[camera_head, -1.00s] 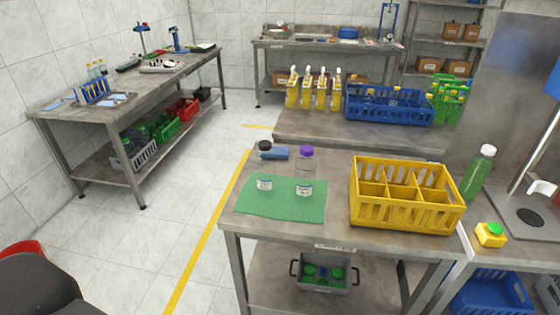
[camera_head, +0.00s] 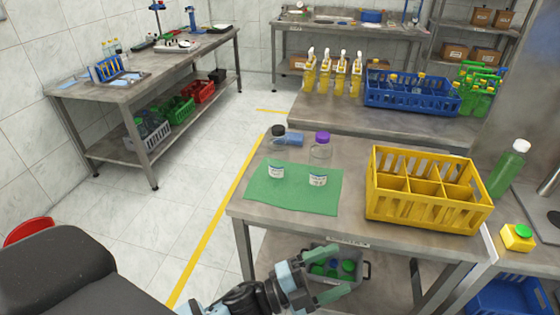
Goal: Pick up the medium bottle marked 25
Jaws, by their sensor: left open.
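Two clear bottles stand at the back left of the near table (camera_head: 350,225), one with a black cap (camera_head: 278,130) and one with a purple cap (camera_head: 322,137). Two white printed labels show in front of them, one at left (camera_head: 276,171) and one at right (camera_head: 317,180), over a green mat (camera_head: 270,197). Whether the labels belong to these bottles is unclear. I cannot read a 25 on anything. My left gripper (camera_head: 337,268) is open and empty, low at the table's front, below the tabletop and in front of a grey bin. My right gripper is not in view.
A yellow divided crate (camera_head: 425,210) fills the table's right side. A blue item (camera_head: 292,139) lies beside the black-capped bottle. The grey bin (camera_head: 355,268) sits on the lower shelf. A green bottle (camera_head: 508,170) stands at right. The mat's front is clear.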

